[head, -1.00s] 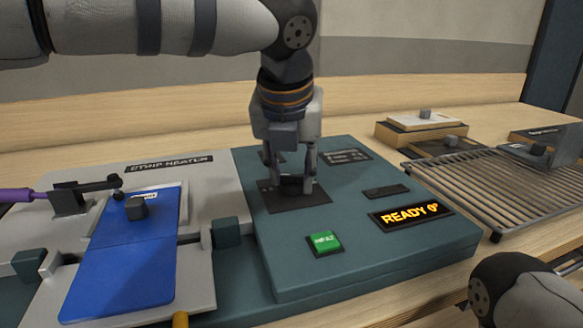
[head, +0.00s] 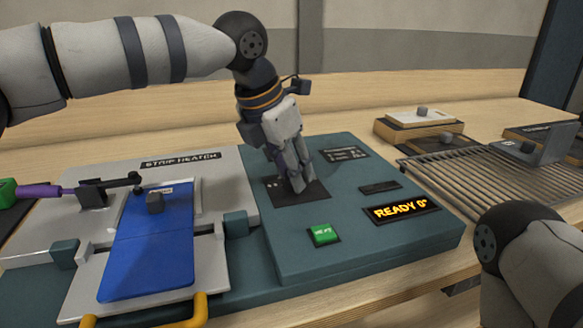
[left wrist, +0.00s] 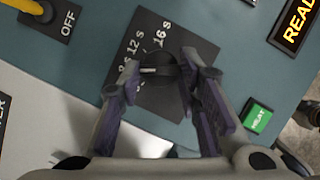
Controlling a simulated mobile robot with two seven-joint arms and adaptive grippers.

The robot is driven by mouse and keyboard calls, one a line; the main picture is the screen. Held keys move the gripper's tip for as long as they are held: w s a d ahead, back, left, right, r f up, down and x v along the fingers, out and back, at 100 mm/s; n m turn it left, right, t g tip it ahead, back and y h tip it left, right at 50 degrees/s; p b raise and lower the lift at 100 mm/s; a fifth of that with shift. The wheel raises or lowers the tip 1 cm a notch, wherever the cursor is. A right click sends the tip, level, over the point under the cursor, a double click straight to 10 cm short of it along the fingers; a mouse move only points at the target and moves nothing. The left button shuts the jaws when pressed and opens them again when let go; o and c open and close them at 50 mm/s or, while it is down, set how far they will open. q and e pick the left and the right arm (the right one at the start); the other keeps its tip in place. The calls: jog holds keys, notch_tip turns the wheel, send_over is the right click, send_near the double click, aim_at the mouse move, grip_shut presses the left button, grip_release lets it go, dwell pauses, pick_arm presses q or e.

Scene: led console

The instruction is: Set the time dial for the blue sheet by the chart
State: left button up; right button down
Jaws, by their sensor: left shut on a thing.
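The time dial, a black knob (left wrist: 158,70), sits on a dark plate (left wrist: 178,40) with white marks; "12 s" and "16 s" are readable in the left wrist view. The knob's white pointer lies between my fingers. My left gripper (head: 298,185) is shut on the dial and hides it in the head view. The blue sheet (head: 150,250) lies on the grey strip heater (head: 215,165) at the left, with a small dark block on it. The chart (head: 345,154) is probably the small dark label behind the dial; its text is too small to read. My right gripper is out of view.
A green HEAT button (head: 323,234) is in front of the dial. A wire rack (head: 470,180) and sheets with blocks (head: 420,117) stand at the right.

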pick_arm(q)
jog(key=shift+m, duration=0.5)
jog(key=o, duration=1.1)
jog(key=shift+o, duration=0.2)
jog(key=v, duration=1.2)
jog(key=shift+a, duration=0.15)
